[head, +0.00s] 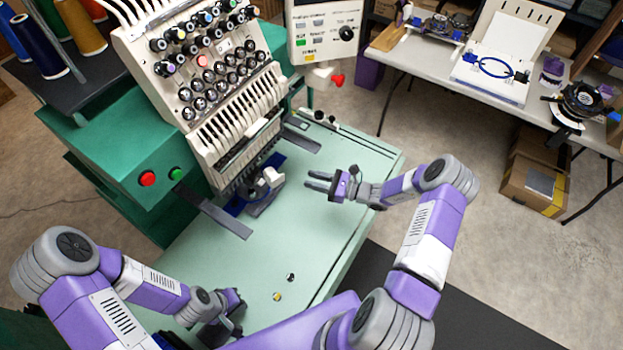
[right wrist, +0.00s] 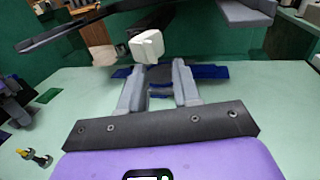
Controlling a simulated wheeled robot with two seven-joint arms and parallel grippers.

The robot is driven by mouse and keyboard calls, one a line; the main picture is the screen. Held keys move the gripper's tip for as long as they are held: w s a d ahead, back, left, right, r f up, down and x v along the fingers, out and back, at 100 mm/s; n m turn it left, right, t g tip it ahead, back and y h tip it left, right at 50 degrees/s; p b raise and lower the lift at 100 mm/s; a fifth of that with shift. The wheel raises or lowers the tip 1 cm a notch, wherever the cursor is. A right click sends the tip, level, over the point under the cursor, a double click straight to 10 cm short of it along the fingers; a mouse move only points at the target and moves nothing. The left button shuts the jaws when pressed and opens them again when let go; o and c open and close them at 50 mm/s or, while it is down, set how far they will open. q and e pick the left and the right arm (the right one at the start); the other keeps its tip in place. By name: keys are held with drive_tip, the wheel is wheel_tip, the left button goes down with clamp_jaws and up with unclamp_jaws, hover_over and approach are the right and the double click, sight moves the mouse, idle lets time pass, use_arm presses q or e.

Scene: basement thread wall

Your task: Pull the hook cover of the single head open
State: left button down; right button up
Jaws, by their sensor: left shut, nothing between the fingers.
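The single head (head: 210,85) is a cream embroidery head with many thread knobs, standing over a pale green table. Under its needles is a small grey and white hook assembly (head: 264,190) over a blue plate. Its white block, which looks like the hook cover (right wrist: 147,47), shows beyond my right fingers in the right wrist view. I cannot tell how far the cover is open. My right gripper (head: 308,181) is open and empty, right of the assembly and apart from it, also seen in the wrist view (right wrist: 158,85). My left gripper (head: 234,322) is shut and empty near the table's front.
A flat dark grey bar (head: 213,212) lies left of the hook assembly, and another (head: 298,137) lies right. A control panel (head: 322,30) with a red knob below stands behind. The green table (head: 300,235) is mostly clear around my right gripper. A white side table stands at the back right.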

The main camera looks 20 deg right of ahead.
drive_tip(key=shift+s+a, duration=0.2)
drive_tip(key=c, duration=0.4)
use_arm(q)
drive_tip(key=shift+r+p, duration=0.4)
drive_tip(key=shift+r, duration=0.05)
use_arm(e)
drive_tip(key=s+a+m+t+h, duration=0.2)
drive_tip(key=s+t, duration=0.1)
drive_tip(key=s+a+m+t+h, duration=0.1)
drive_tip(key=s+a+m+t, duration=0.1)
drive_tip(key=shift+s, duration=0.15)
clamp_jaws()
use_arm(q)
drive_tip(key=shift+r+p, duration=0.3)
use_arm(e)
drive_tip(key=m+h, duration=0.4)
drive_tip(key=h, duration=0.4)
approach(283, 178)
use_arm(q)
drive_tip(key=shift+f+b, duration=0.3)
use_arm(e)
drive_tip(key=shift+t, duration=0.4)
drive_tip(key=w, duration=0.4)
drive_tip(key=w+f, duration=0.1)
drive_tip(key=w, duration=0.2)
drive_tip(key=shift+a, duration=0.4)
drive_tip(key=shift+s, duration=0.1)
